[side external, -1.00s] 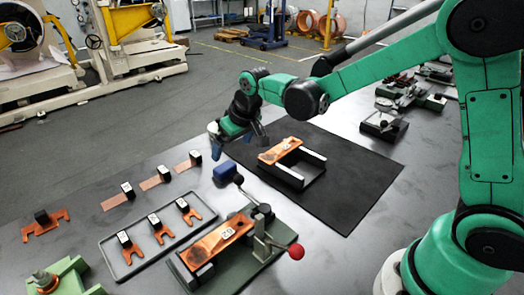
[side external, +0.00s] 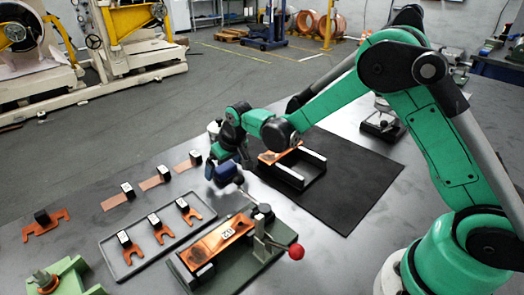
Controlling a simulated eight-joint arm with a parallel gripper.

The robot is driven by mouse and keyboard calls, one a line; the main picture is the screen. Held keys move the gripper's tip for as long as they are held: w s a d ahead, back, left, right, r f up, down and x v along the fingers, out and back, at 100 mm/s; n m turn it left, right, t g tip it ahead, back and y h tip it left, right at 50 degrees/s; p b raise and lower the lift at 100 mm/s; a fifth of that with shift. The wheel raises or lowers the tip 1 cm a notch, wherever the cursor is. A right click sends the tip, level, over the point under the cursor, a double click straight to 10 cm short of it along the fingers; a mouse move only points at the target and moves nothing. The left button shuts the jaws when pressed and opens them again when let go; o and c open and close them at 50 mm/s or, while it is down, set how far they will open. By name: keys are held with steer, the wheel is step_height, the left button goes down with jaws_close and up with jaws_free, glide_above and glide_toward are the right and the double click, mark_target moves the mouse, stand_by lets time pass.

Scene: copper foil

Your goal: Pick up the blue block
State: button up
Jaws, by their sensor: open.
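The blue block (side external: 226,173) sits on the grey metal table, left of the black mat and behind the clamp fixture. My gripper (side external: 228,166) is low over the block, pointing down. Its jaws are open, with one bluish finger to the left of the block and the other to the right. The block shows between the fingers and its top is partly covered by the gripper. I cannot tell whether either finger touches it.
The clamp fixture (side external: 238,256) with a lever and red knob stands close in front. A grey tray (side external: 160,260) with several copper pieces lies to the left. The black mat (side external: 350,190) carries a bracket stand (side external: 293,173) with a copper plate, close to the right.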

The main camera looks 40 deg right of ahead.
mark_target(225, 166)
steer(key=c, duration=1.2)
steer(key=shift+c, duration=0.2)
step_height(225, 166, up, 20)
